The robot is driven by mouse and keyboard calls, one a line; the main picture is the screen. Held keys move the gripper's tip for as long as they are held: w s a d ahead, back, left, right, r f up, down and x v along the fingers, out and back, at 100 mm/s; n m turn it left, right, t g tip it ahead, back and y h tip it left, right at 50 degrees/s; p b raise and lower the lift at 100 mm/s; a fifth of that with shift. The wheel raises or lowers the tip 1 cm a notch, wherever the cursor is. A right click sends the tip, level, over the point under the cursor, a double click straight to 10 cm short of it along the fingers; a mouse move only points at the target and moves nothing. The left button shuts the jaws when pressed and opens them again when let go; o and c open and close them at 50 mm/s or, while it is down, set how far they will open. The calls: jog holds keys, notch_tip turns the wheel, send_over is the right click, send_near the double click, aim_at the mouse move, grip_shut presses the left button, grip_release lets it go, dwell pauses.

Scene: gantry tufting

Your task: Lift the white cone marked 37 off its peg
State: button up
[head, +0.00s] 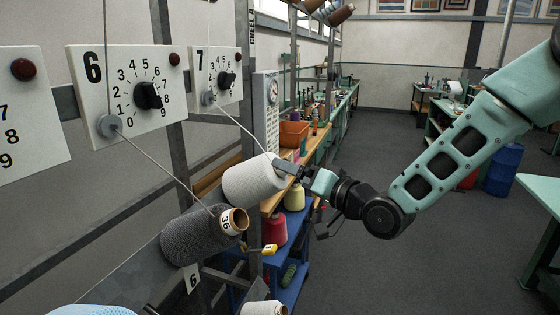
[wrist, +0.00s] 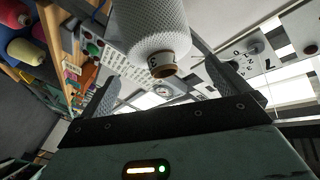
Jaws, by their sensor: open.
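The white cone (head: 252,182) sits tilted on the rack at the left, its narrow end toward my gripper (head: 286,168). The wrist view shows the same white cone (wrist: 158,28) with a brown core tip (wrist: 163,65) facing me. My gripper (wrist: 164,82) is open, with one finger on either side of the tip in the picture. Whether a finger touches the cone I cannot tell. The mark 37 is not readable, and the peg inside the cone is hidden. In the head view my gripper covers the cone's tip.
A dark grey cone (head: 195,240) marked 36 sits just below left. Dial plates 6 (head: 90,115) and 7 (head: 208,78) hang above, with yarn from plate 7 running down to the white cone. A blue cart (head: 292,285) carries red and yellow cones.

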aim_at(284, 175)
jog(key=p+x, duration=0.1)
jog(key=x, duration=0.3)
jog(key=shift+w+a+r+p, duration=0.1)
jog(key=shift+a+r+p, duration=0.1)
jog(key=shift+p, duration=0.1)
jog(key=shift+w+a+f, duration=0.25)
jog(key=shift+w+a, duration=0.35)
jog(key=shift+r, duration=0.1)
jog(key=c, duration=1.4)
jog(key=shift+d+r, duration=0.1)
jog(key=shift+s+d+r+p, duration=0.1)
jog(key=shift+d+r+p, duration=0.15)
jog(key=shift+p, duration=0.05)
jog(key=shift+d+r, duration=0.15)
